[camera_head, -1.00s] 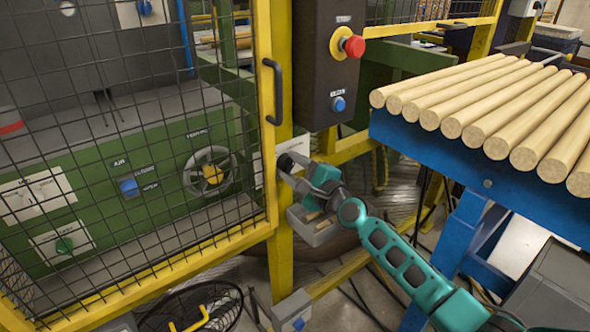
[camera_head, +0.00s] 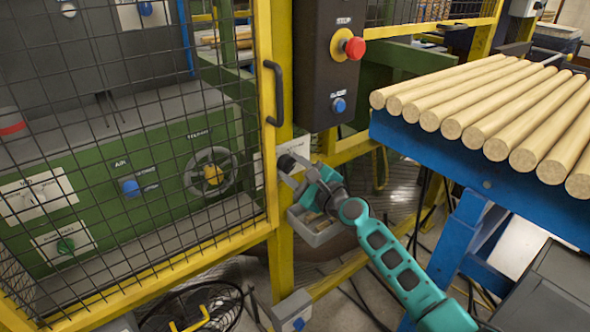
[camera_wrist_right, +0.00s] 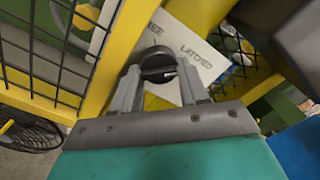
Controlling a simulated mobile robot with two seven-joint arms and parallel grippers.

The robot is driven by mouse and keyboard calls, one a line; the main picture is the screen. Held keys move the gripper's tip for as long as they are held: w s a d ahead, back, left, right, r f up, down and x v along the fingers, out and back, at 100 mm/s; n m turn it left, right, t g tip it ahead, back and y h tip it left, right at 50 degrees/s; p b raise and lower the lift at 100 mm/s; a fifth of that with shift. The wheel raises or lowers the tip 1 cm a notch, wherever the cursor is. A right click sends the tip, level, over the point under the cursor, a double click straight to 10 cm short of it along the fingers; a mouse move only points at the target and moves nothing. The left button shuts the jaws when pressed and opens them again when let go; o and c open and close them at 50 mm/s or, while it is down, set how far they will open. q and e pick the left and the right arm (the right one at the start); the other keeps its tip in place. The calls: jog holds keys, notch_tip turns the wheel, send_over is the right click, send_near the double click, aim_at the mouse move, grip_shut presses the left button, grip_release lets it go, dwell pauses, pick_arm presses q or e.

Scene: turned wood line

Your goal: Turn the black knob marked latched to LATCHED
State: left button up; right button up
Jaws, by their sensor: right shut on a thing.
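The black knob (camera_wrist_right: 157,62) sits on a white plate (camera_wrist_right: 185,42) marked LATCHED, with a second word ending in "EE" partly hidden. It also shows in the head view (camera_head: 287,162) on the yellow post beside the mesh door. My right gripper (camera_wrist_right: 158,75) is shut on the knob, one finger on each side of it. In the head view my right gripper (camera_head: 290,172) reaches the post from the right. The knob's pointer is hard to read between the fingers. My left gripper is not in view.
A yellow-framed mesh door (camera_head: 262,120) with a dark handle stands left of the post. A dark box with a red button (camera_head: 354,47) is above. A grey bin (camera_head: 318,236) hangs just below my gripper. A blue rack of wooden rods (camera_head: 420,135) fills the right.

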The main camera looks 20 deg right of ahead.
jog(key=o, duration=0.8)
pick_arm(q)
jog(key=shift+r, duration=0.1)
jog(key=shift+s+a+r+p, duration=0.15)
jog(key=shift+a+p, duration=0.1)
jog(key=shift+p, duration=0.25)
pick_arm(e)
jog(key=v, duration=1.3)
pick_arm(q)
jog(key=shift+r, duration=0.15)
